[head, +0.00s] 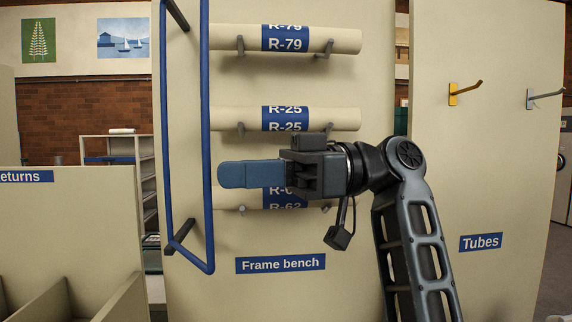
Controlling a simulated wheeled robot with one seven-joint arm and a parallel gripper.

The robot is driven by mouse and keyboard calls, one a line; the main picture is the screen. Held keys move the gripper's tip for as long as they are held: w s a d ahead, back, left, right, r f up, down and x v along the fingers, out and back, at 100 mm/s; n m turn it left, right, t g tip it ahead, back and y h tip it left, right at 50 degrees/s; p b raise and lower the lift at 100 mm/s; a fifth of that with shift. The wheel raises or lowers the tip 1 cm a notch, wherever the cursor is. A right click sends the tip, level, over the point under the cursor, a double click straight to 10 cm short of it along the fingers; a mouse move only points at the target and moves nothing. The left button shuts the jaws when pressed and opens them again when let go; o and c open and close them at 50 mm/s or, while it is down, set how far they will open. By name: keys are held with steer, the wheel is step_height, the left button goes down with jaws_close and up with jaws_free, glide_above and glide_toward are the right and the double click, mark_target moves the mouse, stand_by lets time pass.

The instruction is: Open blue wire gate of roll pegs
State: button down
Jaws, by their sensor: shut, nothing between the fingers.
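The blue wire gate (207,150) is a tall narrow frame at the left of the beige panel (300,225). It stands swung out at an angle, clear of the rolls, with dark brackets at top and bottom left. Three rolls rest on pegs: R-79 (230,37), R-25 (230,117) and R-62 (247,203). My gripper (222,175) points left in front of the R-62 roll and hides part of it. Its blue fingers are shut and empty. The tips are just right of the gate's right-hand wire; I cannot tell whether they touch it.
A "Frame bench" label (281,264) is below the rolls. A bin labelled "Returns" (70,215) is at the left. Two empty hooks, one yellow-based (464,90) and one grey (545,96), stick out from the "Tubes" panel (500,180) at right.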

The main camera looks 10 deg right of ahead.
mark_target(209, 177)
steer(key=shift+s+a+p, duration=0.2)
steer(key=shift+a+p, duration=0.1)
steer(key=shift+a, duration=1.5)
steer(key=shift+a+f, duration=0.1)
steer(key=a, duration=0.1)
steer(key=s+a+t+b, duration=0.1)
steer(key=a+m+b, duration=0.1)
steer(key=shift+s+a+t, duration=0.2)
steer(key=shift+s+t, duration=0.05)
steer(key=shift+t, duration=0.05)
